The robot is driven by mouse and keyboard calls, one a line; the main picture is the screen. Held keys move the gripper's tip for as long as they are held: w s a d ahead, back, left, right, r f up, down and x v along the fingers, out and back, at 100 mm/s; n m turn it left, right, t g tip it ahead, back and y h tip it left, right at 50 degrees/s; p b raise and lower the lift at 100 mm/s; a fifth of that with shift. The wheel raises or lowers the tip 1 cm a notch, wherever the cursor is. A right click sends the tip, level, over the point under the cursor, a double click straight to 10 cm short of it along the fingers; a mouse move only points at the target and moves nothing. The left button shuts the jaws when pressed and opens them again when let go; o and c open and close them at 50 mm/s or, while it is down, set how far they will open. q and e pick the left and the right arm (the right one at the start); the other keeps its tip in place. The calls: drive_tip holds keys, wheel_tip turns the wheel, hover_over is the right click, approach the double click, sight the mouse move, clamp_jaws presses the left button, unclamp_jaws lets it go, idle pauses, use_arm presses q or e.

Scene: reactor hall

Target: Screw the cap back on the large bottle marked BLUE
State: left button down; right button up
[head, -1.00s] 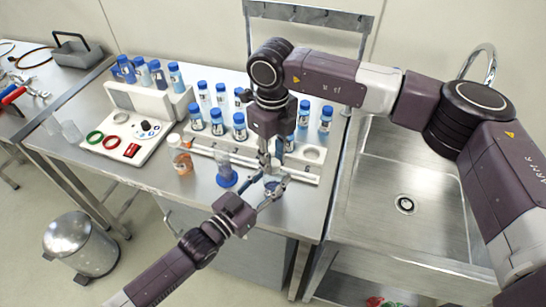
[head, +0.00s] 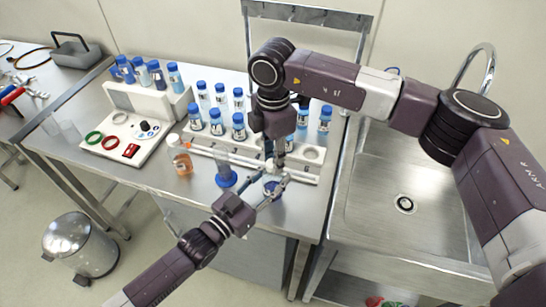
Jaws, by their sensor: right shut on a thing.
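My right gripper (head: 275,165) points down over the front of the table. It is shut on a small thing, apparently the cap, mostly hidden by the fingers. My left gripper (head: 268,189) reaches in from the lower left, just below the right one. Its fingers lie apart around a round blue thing (head: 272,188), which may be the large bottle; whether they grip it is unclear. A clear vessel with a blue bottom (head: 225,177) stands just left of the grippers. No BLUE marking is readable.
A white rack (head: 206,146) with several blue-capped bottles stands behind the grippers. A bottle with orange liquid (head: 182,164) stands further left. A white panel with rings (head: 122,140) lies at the left. The sink (head: 395,180) is at the right.

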drive_tip(key=m, duration=0.3)
drive_tip(key=shift+m, duration=0.4)
drive_tip(key=m, duration=0.4)
drive_tip(key=o, duration=0.7)
drive_tip(key=shift+r, duration=0.1)
drive_tip(key=shift+s+r, duration=0.1)
drive_tip(key=shift+r, duration=2.05)
drive_tip(key=shift+c, duration=0.4)
